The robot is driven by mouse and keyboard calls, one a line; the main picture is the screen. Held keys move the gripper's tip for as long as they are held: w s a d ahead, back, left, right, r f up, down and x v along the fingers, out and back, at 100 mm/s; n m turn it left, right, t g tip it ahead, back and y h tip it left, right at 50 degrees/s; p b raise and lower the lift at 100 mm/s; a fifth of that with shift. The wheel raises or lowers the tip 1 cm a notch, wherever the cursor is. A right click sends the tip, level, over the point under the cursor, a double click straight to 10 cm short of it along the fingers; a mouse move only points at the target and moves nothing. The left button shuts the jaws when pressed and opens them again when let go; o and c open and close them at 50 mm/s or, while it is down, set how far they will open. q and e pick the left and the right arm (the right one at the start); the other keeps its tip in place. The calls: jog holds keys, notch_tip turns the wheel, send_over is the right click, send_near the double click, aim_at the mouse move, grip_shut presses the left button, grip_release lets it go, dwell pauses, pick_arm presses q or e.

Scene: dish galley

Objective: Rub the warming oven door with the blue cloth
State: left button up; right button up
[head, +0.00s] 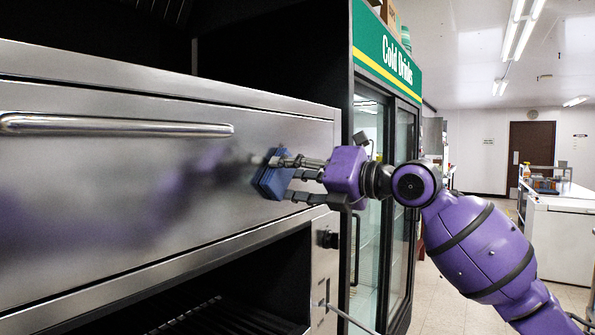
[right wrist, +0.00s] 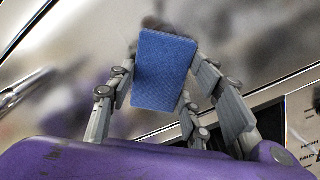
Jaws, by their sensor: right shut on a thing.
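The warming oven door (head: 110,190) is a wide brushed-steel panel on the left of the head view, closed, with a long bar handle (head: 120,126) near its top. My right gripper (head: 283,178) is at the right part of the door, below and right of the handle's end. It is shut on the blue cloth (head: 268,174), a folded block-like pad held against or very close to the door; I cannot tell whether it touches. In the right wrist view the cloth (right wrist: 164,70) sits between the fingers, with the blurred steel beyond it. My left gripper is not in view.
Below the door is an open dark cavity with a rack (head: 225,318). A knob (head: 328,239) is on the panel beside it. A green-topped Cold Drinks fridge (head: 388,50) stands right of the oven. The aisle floor (head: 440,305) at right looks clear.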

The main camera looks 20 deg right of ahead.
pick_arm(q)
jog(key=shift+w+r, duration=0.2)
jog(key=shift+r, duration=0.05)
pick_arm(e)
jog(key=shift+s+a+r, duration=0.1)
jog(key=shift+s+a, duration=0.2)
jog(key=shift+a, duration=0.05)
